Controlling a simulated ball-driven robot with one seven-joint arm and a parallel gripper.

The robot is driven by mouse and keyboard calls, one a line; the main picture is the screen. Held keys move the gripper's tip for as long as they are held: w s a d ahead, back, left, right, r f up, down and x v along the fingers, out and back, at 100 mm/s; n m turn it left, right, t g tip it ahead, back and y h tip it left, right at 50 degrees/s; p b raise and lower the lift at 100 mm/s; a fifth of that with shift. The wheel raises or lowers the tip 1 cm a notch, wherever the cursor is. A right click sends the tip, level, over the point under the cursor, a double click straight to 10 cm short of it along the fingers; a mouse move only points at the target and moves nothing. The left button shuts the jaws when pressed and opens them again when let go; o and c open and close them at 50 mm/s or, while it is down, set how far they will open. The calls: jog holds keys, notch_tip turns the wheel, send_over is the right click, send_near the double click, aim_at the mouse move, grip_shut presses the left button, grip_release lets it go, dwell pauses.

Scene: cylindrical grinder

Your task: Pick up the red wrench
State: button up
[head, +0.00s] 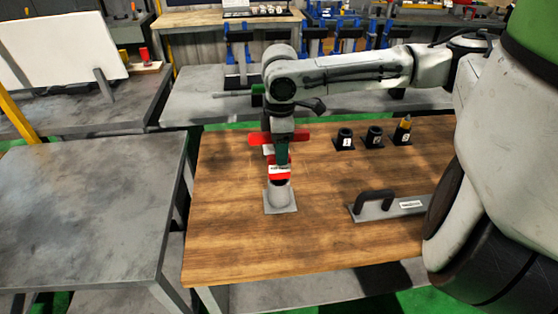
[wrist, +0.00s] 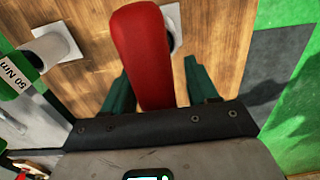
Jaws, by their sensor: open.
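My gripper (head: 282,155) points down over the wooden table in the head view. In the wrist view its dark green fingers (wrist: 160,88) are open, one on each side of the red wrench (wrist: 141,45). The wrench's red, rounded part lies between them; I cannot tell whether either finger touches it. In the head view a red part with a white label (head: 280,173), apparently the wrench, sits just below the fingers above a grey holder (head: 281,198). The arm and gripper hide part of it.
Several black numbered cups (head: 374,137) and a grey plate with a black handle (head: 385,206) stand to the right. The table's front (head: 235,250) is clear.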

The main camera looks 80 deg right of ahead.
grip_shut()
dwell(0.5)
